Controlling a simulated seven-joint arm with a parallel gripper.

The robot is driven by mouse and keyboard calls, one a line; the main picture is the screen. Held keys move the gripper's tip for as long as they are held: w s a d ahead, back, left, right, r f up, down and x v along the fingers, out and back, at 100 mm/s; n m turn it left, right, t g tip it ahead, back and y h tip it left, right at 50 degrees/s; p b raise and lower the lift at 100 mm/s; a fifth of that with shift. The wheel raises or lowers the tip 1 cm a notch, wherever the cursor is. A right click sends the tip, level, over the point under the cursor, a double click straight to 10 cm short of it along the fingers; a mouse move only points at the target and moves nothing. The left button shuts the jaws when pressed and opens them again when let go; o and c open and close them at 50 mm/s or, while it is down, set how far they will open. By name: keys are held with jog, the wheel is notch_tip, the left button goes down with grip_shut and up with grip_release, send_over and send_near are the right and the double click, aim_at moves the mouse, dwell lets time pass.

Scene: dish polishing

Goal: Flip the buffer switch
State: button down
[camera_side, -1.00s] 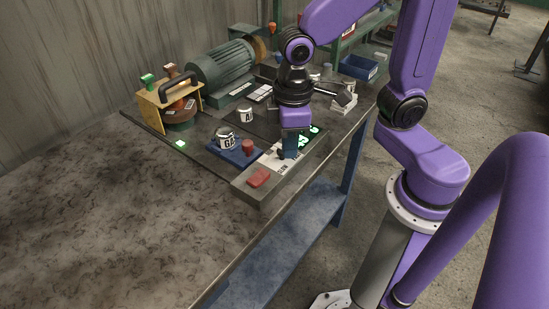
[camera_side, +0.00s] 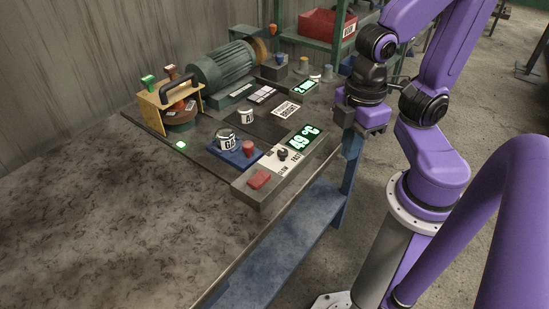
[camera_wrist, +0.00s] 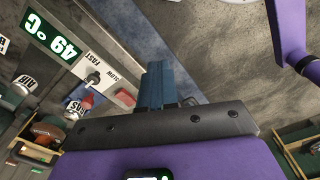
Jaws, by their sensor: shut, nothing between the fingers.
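A red rocker-like switch (camera_side: 259,180) sits at the near end of the dark control strip on the bench; it also shows in the wrist view (camera_wrist: 125,97). Beside it is a dark knob (camera_side: 282,155) on a white plate marked SLOW and FAST. The green motor (camera_side: 222,65) stands at the back. My gripper is past the bench's right edge in the side view, apart from the panel. Its blue fingers (camera_wrist: 155,85) are together and empty in the wrist view. Whether the switch is tipped on or off I cannot tell.
A lit display reading 49 °C (camera_side: 303,138) is beside the knob. A blue tray (camera_side: 238,155) holds a labelled jar and a red piece. A yellow-framed fixture (camera_side: 165,105) stands at the back left. The front left bench top is bare.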

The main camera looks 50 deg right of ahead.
jog(key=w+a+r+n, duration=0.2)
jog(key=w+a+n, duration=0.1)
jog(key=w+n, duration=0.7)
jog(key=r+n, duration=0.2)
jog(key=n, duration=1.1)
send_over(263, 170)
jog(key=shift+f, duration=0.25)
notch_tip(263, 170, down, 14)
